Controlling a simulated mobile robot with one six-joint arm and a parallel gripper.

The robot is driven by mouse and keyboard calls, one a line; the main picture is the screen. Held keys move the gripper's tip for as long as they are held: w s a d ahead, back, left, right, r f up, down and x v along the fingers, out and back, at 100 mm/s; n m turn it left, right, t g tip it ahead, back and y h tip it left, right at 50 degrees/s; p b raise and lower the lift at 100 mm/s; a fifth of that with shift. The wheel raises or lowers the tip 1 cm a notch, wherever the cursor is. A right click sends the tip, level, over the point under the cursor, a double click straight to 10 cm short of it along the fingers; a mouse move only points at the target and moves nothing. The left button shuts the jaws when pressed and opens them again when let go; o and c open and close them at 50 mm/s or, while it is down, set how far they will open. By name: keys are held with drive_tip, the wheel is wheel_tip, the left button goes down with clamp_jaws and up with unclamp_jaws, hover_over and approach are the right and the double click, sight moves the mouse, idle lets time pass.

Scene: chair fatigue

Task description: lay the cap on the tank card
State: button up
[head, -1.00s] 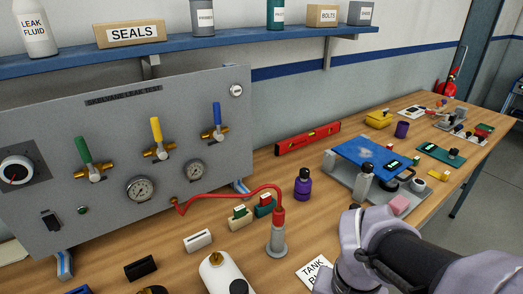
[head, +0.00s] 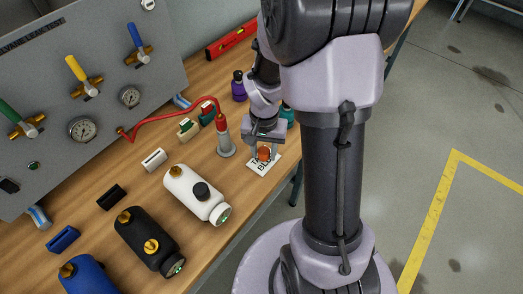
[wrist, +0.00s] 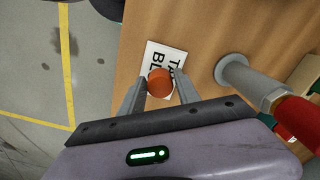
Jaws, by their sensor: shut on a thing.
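The white tank card (head: 254,166) lies on the wooden bench near its front edge, with black lettering partly covered. It also shows in the wrist view (wrist: 153,53). My gripper (head: 264,150) points down over the card and is shut on the orange cap (head: 264,155). In the wrist view the round cap (wrist: 160,81) sits between my two fingers (wrist: 160,90), overlapping the card's near part. I cannot tell whether the cap touches the card or is slightly above it.
A grey post with a red hose end (head: 224,138) stands just left of the card. White (head: 195,195), black (head: 148,240) and blue (head: 85,275) tanks lie along the bench front. A purple bottle (head: 238,87) stands behind. The bench edge is close.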

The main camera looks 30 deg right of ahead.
sight(265, 156)
drive_tip(key=shift+f, duration=0.95)
drive_tip(key=shift+r, duration=0.2)
drive_tip(key=shift+f, duration=0.25)
drive_tip(key=shift+s+a+f+b, duration=0.15)
drive_tip(key=shift+s+f+b, duration=0.3)
drive_tip(key=shift+b, duration=0.2)
drive_tip(key=o, duration=1.3)
drive_tip(key=shift+c, duration=0.2)
drive_tip(key=r+p, duration=0.2)
drive_tip(key=r, duration=0.2)
drive_tip(key=r+p, duration=0.1)
drive_tip(key=r, duration=0.3)
drive_tip(key=w+r+p, duration=0.1)
drive_tip(key=r+p, duration=0.1)
drive_tip(key=r, duration=0.2)
drive_tip(key=shift+r+p, duration=0.35)
drive_tip(key=s+a+r+n+t+y, duration=0.1)
drive_tip(key=s+a+r+n+t, duration=0.1)
drive_tip(key=s+a+r, duration=0.3)
drive_tip(key=s+a+r+n+t+y, duration=0.1)
drive_tip(key=s+a+r+t, duration=0.2)
drive_tip(key=s+a+r, duration=0.3)
drive_tip(key=a+r, duration=0.3)
drive_tip(key=r, duration=0.2)
drive_tip(key=shift+s+a+r+n+t, duration=0.15)
drive_tip(key=shift+s+n+t, duration=0.05)
drive_tip(key=shift+n+t, duration=0.2)
wheel_tip(265, 156, down, 7)
drive_tip(key=b, duration=0.7)
